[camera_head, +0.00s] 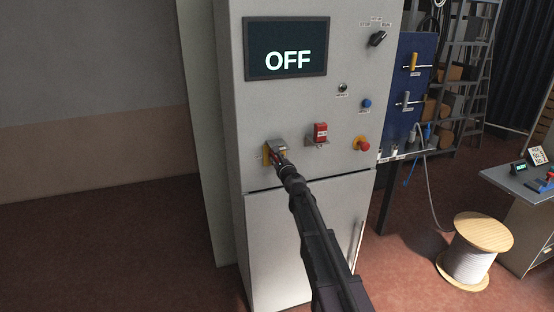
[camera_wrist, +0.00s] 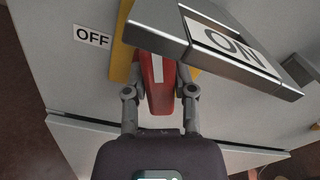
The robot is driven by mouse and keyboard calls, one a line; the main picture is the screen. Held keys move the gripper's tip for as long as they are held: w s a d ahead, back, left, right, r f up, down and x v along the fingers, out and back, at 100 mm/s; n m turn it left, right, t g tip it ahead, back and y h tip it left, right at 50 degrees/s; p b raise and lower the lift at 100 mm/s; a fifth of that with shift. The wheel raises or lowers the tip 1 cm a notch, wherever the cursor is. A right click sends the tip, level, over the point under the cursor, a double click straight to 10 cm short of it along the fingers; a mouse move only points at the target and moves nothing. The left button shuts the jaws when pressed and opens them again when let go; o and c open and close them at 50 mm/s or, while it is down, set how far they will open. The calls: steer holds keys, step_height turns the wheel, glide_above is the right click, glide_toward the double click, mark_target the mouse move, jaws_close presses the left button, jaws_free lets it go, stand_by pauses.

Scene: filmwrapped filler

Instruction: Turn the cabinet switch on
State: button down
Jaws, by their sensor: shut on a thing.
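The grey cabinet (camera_head: 305,220) carries a display (camera_head: 287,48) reading "OFF". Its switch sits low on the left of the panel, on a yellow plate (camera_head: 266,154) that also shows in the wrist view (camera_wrist: 121,65). In the wrist view, the red switch handle (camera_wrist: 157,92) with a white stripe is between the fingers of my gripper (camera_wrist: 160,88), which is shut on it. An "OFF" label (camera_wrist: 92,36) is at the left. A metal guard (camera_wrist: 160,30) with an "ON" label (camera_wrist: 232,47) crosses above. In the head view my gripper (camera_head: 281,161) hides most of the switch.
A red covered switch (camera_head: 320,132), a red emergency button (camera_head: 363,145), a black knob (camera_head: 377,39) and a blue button (camera_head: 366,103) are on the same panel. A cable spool (camera_head: 470,258) stands on the floor at right, near a desk (camera_head: 520,185).

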steer(key=m, duration=0.5)
steer(key=shift+w, duration=0.1)
stand_by(0.3)
steer(key=shift+c, duration=2.2)
jaws_free()
steer(key=v, duration=1.2)
